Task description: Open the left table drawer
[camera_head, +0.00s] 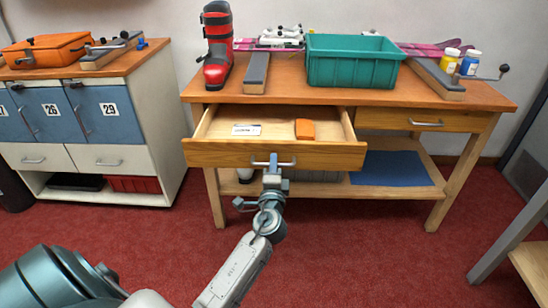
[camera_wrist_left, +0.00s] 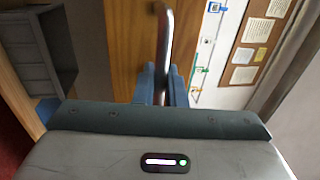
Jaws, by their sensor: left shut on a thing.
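The left table drawer (camera_head: 220,155) is pulled out from the wooden table (camera_head: 280,92) in the head view. Its inside shows a white label-like item (camera_head: 246,130) and an orange block (camera_head: 305,129). My left gripper (camera_head: 273,164) is at the middle of the drawer front, shut on the metal drawer handle (camera_head: 288,163). In the left wrist view the handle (camera_wrist_left: 164,45) runs between the blue-grey fingers of the gripper (camera_wrist_left: 161,85). My right gripper is not in view.
A red boot (camera_head: 217,50), a teal crate (camera_head: 350,72) and bottles (camera_head: 470,63) stand on the table. The right drawer (camera_head: 400,119) is shut. A cabinet (camera_head: 110,130) stands at the left. Red carpet lies clear in front.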

